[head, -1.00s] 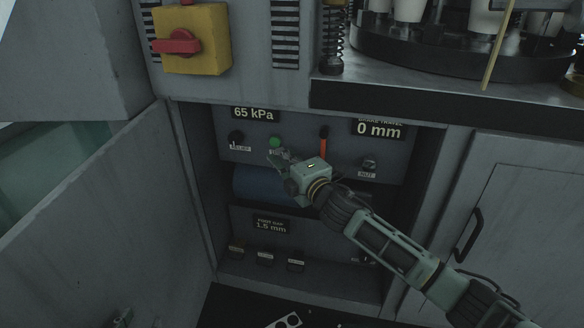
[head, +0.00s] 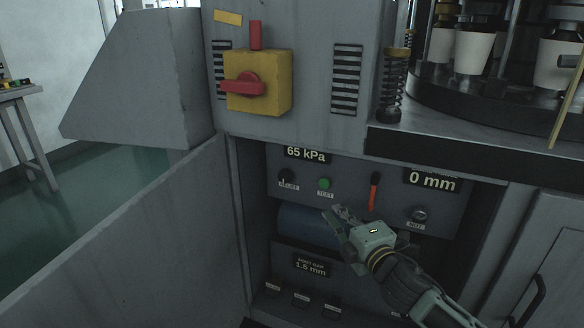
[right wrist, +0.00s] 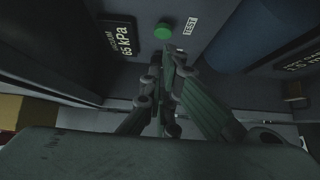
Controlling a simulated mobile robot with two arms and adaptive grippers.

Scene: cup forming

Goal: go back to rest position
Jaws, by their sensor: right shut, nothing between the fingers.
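My right gripper (head: 336,216) is in the open cabinet bay, shut and empty, in front of a blue cylinder (head: 301,222). It is below the green TEST button (head: 324,184) and apart from it in the head view. In the right wrist view my right gripper's fingers (right wrist: 172,52) are together and point toward the green button (right wrist: 163,32). I cannot tell the exact gap there. My left gripper does not show.
The cabinet door (head: 130,240) stands open at the left. An orange-red lever (head: 374,194) and a NUT knob (head: 419,215) are on the panel. A yellow box with a red switch (head: 262,84) is above. A carousel with white cups (head: 474,52) stands at upper right.

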